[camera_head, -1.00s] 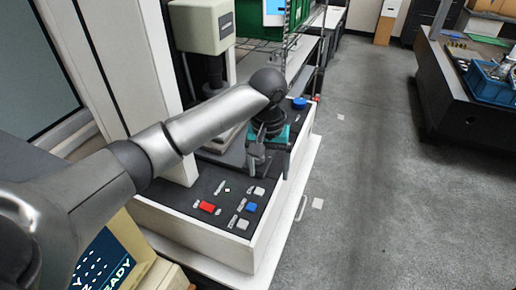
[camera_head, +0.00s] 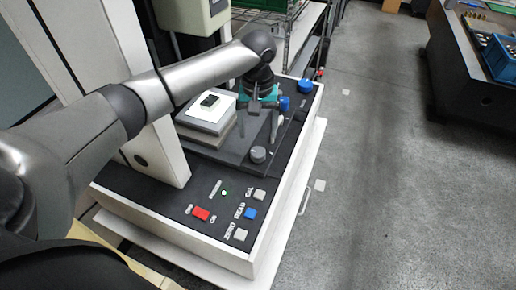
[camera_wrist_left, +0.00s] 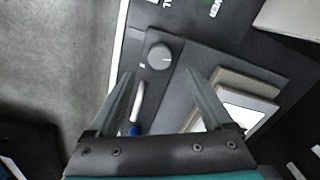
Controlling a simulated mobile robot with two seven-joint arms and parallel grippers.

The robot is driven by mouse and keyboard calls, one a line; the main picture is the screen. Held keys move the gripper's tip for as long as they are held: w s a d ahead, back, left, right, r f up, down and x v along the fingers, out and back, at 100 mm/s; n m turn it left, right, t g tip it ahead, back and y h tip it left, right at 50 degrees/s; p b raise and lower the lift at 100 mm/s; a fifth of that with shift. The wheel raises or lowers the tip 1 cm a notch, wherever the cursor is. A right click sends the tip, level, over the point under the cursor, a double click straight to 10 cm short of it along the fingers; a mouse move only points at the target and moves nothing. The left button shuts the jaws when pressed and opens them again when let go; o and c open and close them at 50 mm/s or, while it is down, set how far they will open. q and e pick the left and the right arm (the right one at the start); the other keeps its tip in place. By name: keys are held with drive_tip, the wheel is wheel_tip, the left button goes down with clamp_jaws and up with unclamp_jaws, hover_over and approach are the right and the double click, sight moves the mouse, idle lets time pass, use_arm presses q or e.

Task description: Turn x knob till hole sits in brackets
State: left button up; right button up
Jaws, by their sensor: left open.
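My left gripper (camera_head: 264,132) is open above the black top of the measuring machine, fingers pointing down. A grey round knob (camera_head: 258,154) stands just in front of the fingertips, nearer the camera. In the left wrist view the grey knob (camera_wrist_left: 160,56) shows beyond and between the open fingertips, apart from them. Blue knobs show beside the gripper (camera_head: 284,103) and at the far right corner (camera_head: 305,86). I cannot read which knob is marked X. A dark part (camera_head: 210,100) lies on the pale block of the stage (camera_head: 205,114). No hole or brackets are visible.
The front panel carries a red switch (camera_head: 201,214), a blue button (camera_head: 250,213), pale buttons and a green light (camera_head: 225,192). A white column (camera_head: 150,150) stands left of the stage.

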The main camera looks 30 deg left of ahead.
sight(258, 152)
use_arm(q)
wheel_tip(258, 152, down, 8)
drive_tip(key=shift+f+b, duration=0.1)
drive_tip(key=shift+b, duration=0.25)
clamp_jaws()
idle(0.6)
